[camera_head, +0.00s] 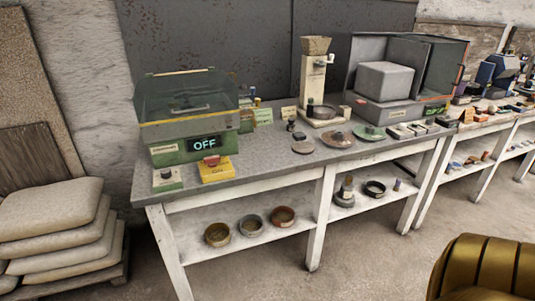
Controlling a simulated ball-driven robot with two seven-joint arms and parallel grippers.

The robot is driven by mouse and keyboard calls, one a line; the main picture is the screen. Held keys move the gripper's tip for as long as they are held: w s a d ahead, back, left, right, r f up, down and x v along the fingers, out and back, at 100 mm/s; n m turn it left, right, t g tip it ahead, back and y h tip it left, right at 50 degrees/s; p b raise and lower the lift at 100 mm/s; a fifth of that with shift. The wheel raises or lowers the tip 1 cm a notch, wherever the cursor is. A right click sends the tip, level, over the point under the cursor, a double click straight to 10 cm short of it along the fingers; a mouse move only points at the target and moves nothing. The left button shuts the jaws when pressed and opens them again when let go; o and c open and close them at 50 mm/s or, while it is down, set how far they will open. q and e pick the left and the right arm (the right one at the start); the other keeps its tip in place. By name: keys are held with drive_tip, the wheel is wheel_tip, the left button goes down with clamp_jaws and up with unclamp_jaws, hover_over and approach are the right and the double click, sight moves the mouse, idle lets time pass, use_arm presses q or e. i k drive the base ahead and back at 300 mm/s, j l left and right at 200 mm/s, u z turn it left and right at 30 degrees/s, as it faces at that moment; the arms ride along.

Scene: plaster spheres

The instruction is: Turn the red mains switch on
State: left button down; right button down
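A red switch (212,160) sits on top of a yellow box (216,172) near the front left of the workbench. The box has a small dark label on its front, and the switch's position is too small to tell. Just behind it stands a green machine (167,151) with a clear hinged cover (187,98). Its display (205,144) reads OFF. Left of the yellow box is a pale green box (167,182) with a dark knob on top. Neither of my grippers is in view.
The grey bench top (265,160) is bare right of the yellow box. A hopper machine (315,85), several discs and a grey cabinet (438,65) stand farther right. Bowls (250,225) sit on the lower shelf. Stacked sacks (50,225) lie left of the bench.

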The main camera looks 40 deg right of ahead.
sight(212, 162)
drive_tip(key=z, duration=0.95)
